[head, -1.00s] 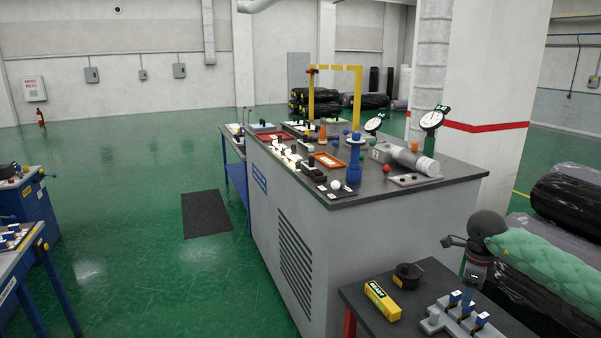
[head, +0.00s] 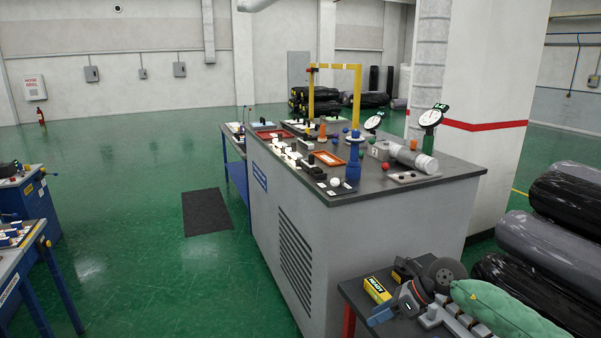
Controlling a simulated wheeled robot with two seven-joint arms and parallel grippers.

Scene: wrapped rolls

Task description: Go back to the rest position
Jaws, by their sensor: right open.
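My right gripper (head: 386,311) is low at the right of the head view, over the small dark table (head: 350,289) in front. It points left and is open, with nothing seen between its fingers. My right arm, in a green padded sleeve, comes in from the lower right corner behind it. My left gripper is not in view.
A grey block with several fittings (head: 470,322) on the small table is partly hidden by my arm. Beyond stands a large grey workbench (head: 300,245) with gauges and parts. Wrapped rolls (head: 545,245) lie at the right. The green floor at the left is mostly open.

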